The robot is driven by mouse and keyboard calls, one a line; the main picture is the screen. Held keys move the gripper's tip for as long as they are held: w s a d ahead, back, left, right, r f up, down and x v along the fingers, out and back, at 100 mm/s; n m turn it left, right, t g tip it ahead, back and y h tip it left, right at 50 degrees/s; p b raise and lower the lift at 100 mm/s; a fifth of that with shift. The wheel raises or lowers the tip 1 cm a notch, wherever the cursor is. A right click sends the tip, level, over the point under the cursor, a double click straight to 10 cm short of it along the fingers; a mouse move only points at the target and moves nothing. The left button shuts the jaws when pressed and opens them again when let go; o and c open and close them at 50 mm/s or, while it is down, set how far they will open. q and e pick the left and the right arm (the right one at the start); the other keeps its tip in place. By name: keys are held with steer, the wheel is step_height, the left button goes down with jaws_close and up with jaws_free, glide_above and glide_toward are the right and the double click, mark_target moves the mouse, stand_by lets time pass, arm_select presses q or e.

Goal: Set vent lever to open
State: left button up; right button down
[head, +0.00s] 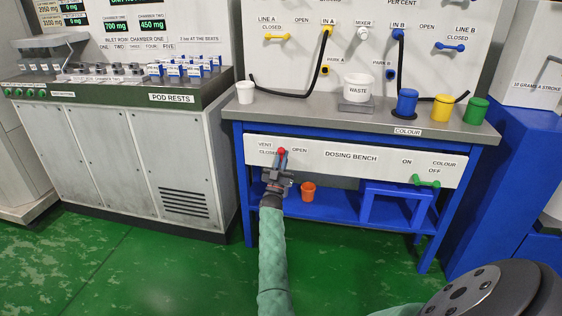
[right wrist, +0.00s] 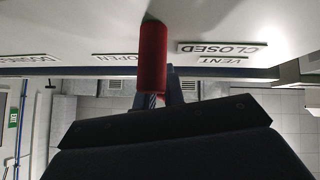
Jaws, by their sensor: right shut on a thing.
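The red vent lever (head: 282,151) is on the white front panel of the dosing bench, between the CLOSED label on its left and the OPEN label on its right. My right gripper (head: 281,161) is at the lever, shut on it, and hides its lower part in the head view. In the right wrist view the red lever (right wrist: 152,57) shows large between the CLOSED sign (right wrist: 222,48) and the OPEN sign (right wrist: 115,57), in an upside-down picture. It points at neither sign clearly. My left gripper is not in view.
The dosing bench (head: 330,125) carries a waste tub (head: 357,88) and blue, yellow and green pots. An orange cup (head: 308,192) stands on the blue lower shelf, right of my gripper. A green colour lever (head: 425,181) is farther right. Open green floor lies in front.

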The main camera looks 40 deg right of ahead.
steer(key=shift+a+m+g+h, duration=0.3)
steer(key=shift+m+g+h, duration=0.3)
steer(key=shift+m, duration=0.5)
steer(key=shift+s+m+g, duration=0.1)
steer(key=shift+m+g, duration=0.2)
steer(key=shift+g, duration=0.1)
steer(key=c, duration=1.7)
jaws_free()
steer(key=shift+r, duration=0.1)
steer(key=shift+o, duration=1)
steer(key=shift+s+a+r, duration=0.1)
steer(key=shift+a+r, duration=0.1)
steer(key=shift+r, duration=0.15)
steer(key=shift+d+f, duration=0.2)
steer(key=shift+f, duration=0.1)
steer(key=v, duration=0.7)
steer(key=shift+a, duration=0.35)
steer(key=shift+s+f, duration=0.1)
steer(key=shift+f, duration=0.05)
